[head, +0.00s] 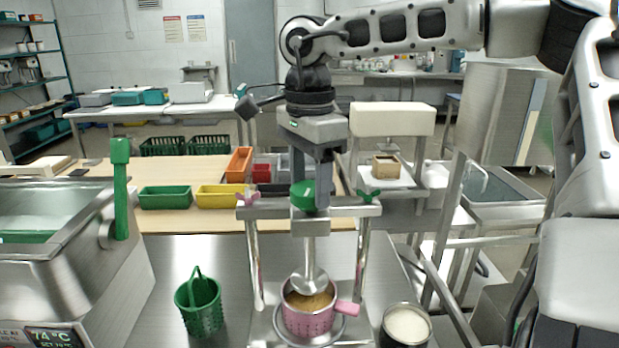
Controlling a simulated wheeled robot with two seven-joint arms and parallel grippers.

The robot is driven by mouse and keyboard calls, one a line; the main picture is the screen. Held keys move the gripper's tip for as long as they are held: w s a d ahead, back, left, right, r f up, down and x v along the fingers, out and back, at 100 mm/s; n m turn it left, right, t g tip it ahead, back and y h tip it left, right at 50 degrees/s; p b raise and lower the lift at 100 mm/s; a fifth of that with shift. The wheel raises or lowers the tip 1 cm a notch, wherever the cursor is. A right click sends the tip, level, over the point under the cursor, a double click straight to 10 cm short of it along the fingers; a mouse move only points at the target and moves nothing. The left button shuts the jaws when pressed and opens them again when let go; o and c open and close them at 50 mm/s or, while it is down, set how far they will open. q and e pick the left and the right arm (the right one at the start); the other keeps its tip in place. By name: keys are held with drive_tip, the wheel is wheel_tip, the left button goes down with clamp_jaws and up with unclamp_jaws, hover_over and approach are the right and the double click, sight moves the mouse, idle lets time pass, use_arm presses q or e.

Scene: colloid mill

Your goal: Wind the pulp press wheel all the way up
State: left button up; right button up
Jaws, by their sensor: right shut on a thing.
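The pulp press stands on the steel bench. It has two upright posts, a crossbar (345,211), a central screw (309,252) and a round press plate (309,284). Its green wheel or knob (303,196) sits at the top of the screw. My right gripper (312,188) reaches down from above and is shut on this green wheel; the fingers hide part of it. The plate hangs at the mouth of a pink perforated pot (306,321) holding brown pulp; I cannot tell whether it touches the pulp. My left gripper is not in view.
A green basket (199,305) stands left of the press, and a steel pot with pale contents (406,325) stands to the right. A steel tank with a green lever (120,190) is at the left. Coloured bins (165,197) lie behind on a wooden table.

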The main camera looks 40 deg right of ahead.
sight(310, 188)
drive_tip(key=shift+r+n, duration=0.1)
drive_tip(key=shift+n, duration=1.1)
drive_tip(key=o, duration=1)
drive_tip(key=shift+c, duration=0.2)
wheel_tip(310, 188, up, 16)
